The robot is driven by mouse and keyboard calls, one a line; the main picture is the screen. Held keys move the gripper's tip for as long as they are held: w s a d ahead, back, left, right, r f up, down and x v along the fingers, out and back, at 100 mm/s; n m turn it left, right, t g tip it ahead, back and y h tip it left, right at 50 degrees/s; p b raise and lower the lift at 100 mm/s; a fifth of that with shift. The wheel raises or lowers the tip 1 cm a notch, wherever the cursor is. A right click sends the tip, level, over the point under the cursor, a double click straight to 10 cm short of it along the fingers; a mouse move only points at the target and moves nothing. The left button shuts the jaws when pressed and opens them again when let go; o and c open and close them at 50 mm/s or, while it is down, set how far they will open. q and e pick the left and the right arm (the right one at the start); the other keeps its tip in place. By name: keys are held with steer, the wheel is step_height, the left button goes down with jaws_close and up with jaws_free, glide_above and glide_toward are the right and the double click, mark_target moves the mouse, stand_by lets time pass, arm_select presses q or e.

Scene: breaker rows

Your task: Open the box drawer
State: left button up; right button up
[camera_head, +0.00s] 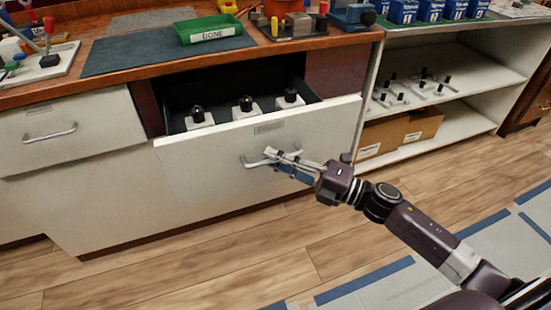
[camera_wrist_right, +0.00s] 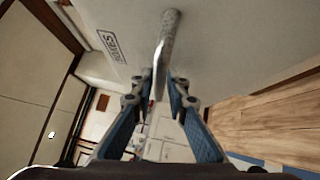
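The box drawer (camera_head: 215,160) is a white-fronted drawer below the wooden counter. It stands pulled out, with its dark inside showing and several pale blocks with black knobs in it. Its metal handle (camera_head: 258,161) is on the front; in the right wrist view the handle (camera_wrist_right: 169,32) runs beside a label reading "BOXES". My right gripper (camera_head: 282,157) is at the right part of the handle. In the right wrist view its fingertips (camera_wrist_right: 161,84) lie close on both sides of the bar and look shut on it. My left gripper is not in view.
A second, closed drawer (camera_head: 70,133) is at left. On the counter are a dark mat (camera_head: 130,54) and a green "DONE" tray (camera_head: 209,32). An open shelf (camera_head: 475,62) with cardboard boxes (camera_head: 383,136) stands at right. The wooden floor (camera_head: 215,265) in front is clear.

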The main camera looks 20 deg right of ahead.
steer(key=v, duration=1.2)
stand_by(0.6)
